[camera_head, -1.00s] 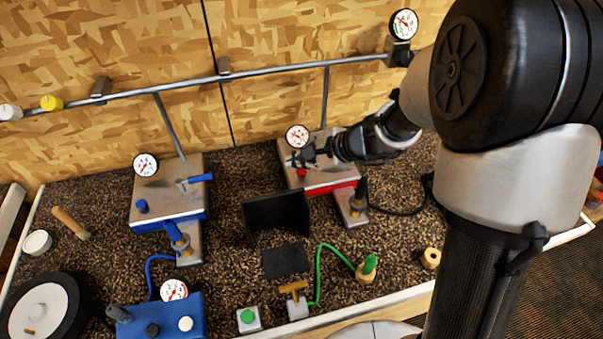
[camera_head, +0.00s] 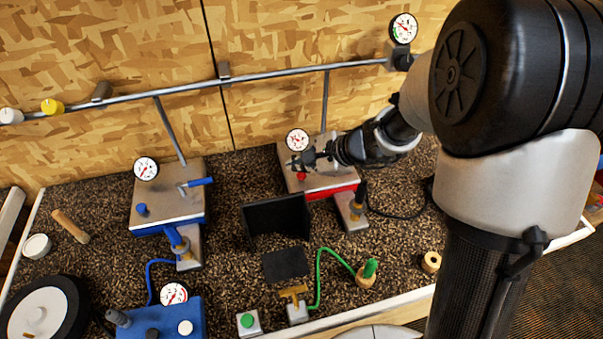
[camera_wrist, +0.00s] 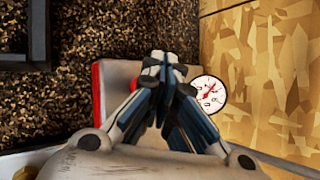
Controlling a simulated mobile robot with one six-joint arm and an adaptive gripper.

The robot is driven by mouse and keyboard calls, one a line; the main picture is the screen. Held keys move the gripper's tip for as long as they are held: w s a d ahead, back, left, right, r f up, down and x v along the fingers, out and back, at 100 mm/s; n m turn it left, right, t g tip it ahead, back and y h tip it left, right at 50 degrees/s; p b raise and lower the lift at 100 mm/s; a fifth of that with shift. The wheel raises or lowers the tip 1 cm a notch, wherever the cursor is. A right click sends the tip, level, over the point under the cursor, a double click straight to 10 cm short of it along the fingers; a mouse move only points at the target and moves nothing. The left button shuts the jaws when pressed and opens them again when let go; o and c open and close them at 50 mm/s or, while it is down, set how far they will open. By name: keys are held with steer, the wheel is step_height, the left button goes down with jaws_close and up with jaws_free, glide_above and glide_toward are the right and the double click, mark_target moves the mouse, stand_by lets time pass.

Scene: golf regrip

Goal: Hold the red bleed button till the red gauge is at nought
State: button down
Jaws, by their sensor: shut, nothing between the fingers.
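The red-edged box (camera_head: 330,180) stands right of centre against the wall, with a grey top. The red bleed button (camera_head: 302,177) is on its front left part. Its round white gauge (camera_head: 297,139) stands at the back left; it also shows in the wrist view (camera_wrist: 207,94) with a red needle, too small to read surely. My gripper (camera_head: 297,163) is shut and empty, its fingertips close over the button in the picture.
A blue-edged box (camera_head: 168,192) with its own gauge stands to the left. A black upright panel (camera_head: 276,217) stands in front of the red box. A pipe (camera_head: 270,70) runs along the wall to a gauge (camera_head: 404,27). A green button (camera_head: 247,320) is near the front edge.

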mark_target(300, 177)
steer(key=shift+f, duration=0.15)
steer(key=shift+f+b, duration=0.25)
steer(key=shift+b, duration=0.3)
steer(key=shift+f+b, duration=0.55)
steer(key=shift+b, duration=0.05)
stand_by(1.4)
steer(key=shift+r, duration=0.15)
stand_by(1.0)
steer(key=shift+r+p, duration=0.7)
steer(key=shift+r, duration=0.15)
steer(key=shift+r+p, duration=1.95)
steer(key=shift+r, duration=0.5)
